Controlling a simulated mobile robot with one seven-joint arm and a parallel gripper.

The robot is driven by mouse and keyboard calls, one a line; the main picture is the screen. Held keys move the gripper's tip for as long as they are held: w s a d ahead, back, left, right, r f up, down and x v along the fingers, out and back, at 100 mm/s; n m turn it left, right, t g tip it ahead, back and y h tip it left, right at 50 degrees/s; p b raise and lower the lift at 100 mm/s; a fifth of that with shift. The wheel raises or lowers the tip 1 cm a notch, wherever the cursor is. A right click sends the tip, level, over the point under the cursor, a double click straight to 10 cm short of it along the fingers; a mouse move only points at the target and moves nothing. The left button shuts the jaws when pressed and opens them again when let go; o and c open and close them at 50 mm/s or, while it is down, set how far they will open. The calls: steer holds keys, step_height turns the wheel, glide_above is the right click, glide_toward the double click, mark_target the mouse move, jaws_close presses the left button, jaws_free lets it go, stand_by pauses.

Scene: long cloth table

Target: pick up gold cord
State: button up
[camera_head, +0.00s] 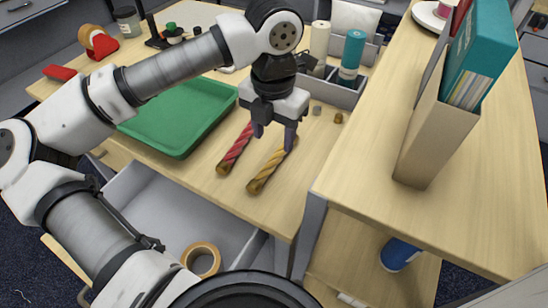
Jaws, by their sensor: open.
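The gold cord (267,171) is a twisted golden roll lying diagonally on the wooden table, near its front edge. My gripper (273,137) points down over the far end of the gold cord, with its fingers apart. One finger is close to the cord's far end; I cannot tell whether it touches. A red cord (236,149) lies just left of the gold one, roughly parallel to it, with the other finger above its far end.
A green tray (180,118) lies left of the cords. An open drawer (165,205) below holds a tape roll (201,259). A raised shelf (470,195) with a book holder (432,130) stands right. Spools (352,55) sit in a grey organizer behind.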

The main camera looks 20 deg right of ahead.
mark_target(272, 160)
steer(key=shift+w+a+f+p, duration=0.1)
steer(key=shift+f+p, duration=0.35)
steer(key=shift+f, duration=1.3)
steer(key=shift+w+f+p, duration=0.1)
steer(key=shift+f+p, duration=0.35)
steer(key=shift+f, duration=1.25)
steer(key=shift+c, duration=0.4)
steer(key=c, duration=1)
